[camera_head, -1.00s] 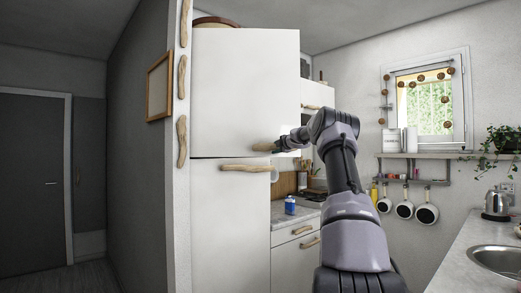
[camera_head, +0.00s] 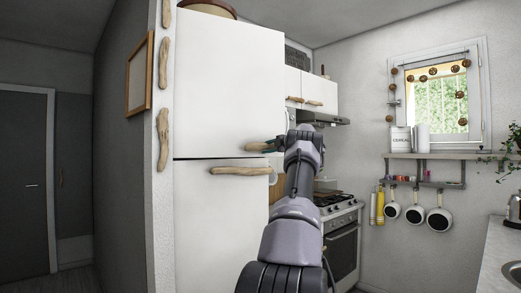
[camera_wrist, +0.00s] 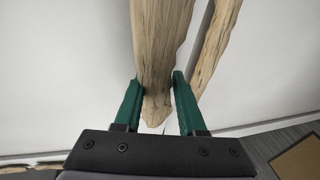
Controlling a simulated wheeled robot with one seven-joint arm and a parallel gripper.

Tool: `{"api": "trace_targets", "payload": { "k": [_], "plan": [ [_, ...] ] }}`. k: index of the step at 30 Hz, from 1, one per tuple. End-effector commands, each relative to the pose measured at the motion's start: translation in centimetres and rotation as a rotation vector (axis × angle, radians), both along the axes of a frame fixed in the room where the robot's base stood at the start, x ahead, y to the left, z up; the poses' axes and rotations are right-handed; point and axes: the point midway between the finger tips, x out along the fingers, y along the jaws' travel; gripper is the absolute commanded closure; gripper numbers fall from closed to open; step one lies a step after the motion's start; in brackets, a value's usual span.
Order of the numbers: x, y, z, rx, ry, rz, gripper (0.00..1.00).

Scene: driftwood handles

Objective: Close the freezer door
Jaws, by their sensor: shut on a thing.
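The freezer door (camera_head: 228,80) is the upper white door of the tall fridge, with a driftwood handle (camera_head: 257,148) at its lower right. Its right edge sticks out past the lower fridge door (camera_head: 220,235), so it looks slightly ajar. My gripper (camera_head: 274,148) is at the free end of the freezer handle. In the wrist view, the green fingers of my gripper (camera_wrist: 159,80) are on both sides of the handle (camera_wrist: 160,45), shut on it near its tip. The lower door's driftwood handle (camera_wrist: 212,45) lies to the right, outside the fingers.
The lower door's handle (camera_head: 240,170) sits just below the gripper. A stove (camera_head: 342,235) and wall cupboards (camera_head: 312,90) stand behind my arm. A counter (camera_head: 500,260) is at the right. A wall with driftwood hooks (camera_head: 163,140) borders the fridge's left side.

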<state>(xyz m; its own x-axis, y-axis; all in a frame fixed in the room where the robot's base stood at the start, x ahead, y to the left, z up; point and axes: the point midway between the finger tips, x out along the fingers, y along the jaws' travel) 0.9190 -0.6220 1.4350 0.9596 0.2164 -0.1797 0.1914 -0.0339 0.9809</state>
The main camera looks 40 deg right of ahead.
Motion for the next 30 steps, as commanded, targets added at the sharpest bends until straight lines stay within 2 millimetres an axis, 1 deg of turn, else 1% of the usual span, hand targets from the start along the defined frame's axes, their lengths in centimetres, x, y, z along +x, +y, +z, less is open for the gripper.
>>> {"api": "trace_targets", "payload": {
  "k": [11, 12, 13, 14, 24, 26, 28, 30],
  "plan": [
    [0.0, -0.1, -0.3, 0.002, 0.003, 0.002, 1.00],
    [0.0, 0.0, -0.2, 0.002, 0.003, 0.002, 0.49],
    [0.0, 0.0, -0.2, 0.002, 0.003, 0.002, 0.37],
    [0.0, 0.0, -0.2, 0.002, 0.003, 0.002, 0.31],
    [-0.2, -0.1, 0.0, 0.001, 0.002, 0.002, 0.31],
    [-0.7, -0.2, 0.1, 0.001, 0.002, 0.001, 0.31],
    [-1.5, -0.4, 0.3, 0.002, 0.002, 0.000, 0.31],
    [-2.8, -0.7, 0.6, 0.000, 0.002, -0.001, 0.31]
  ]
}}
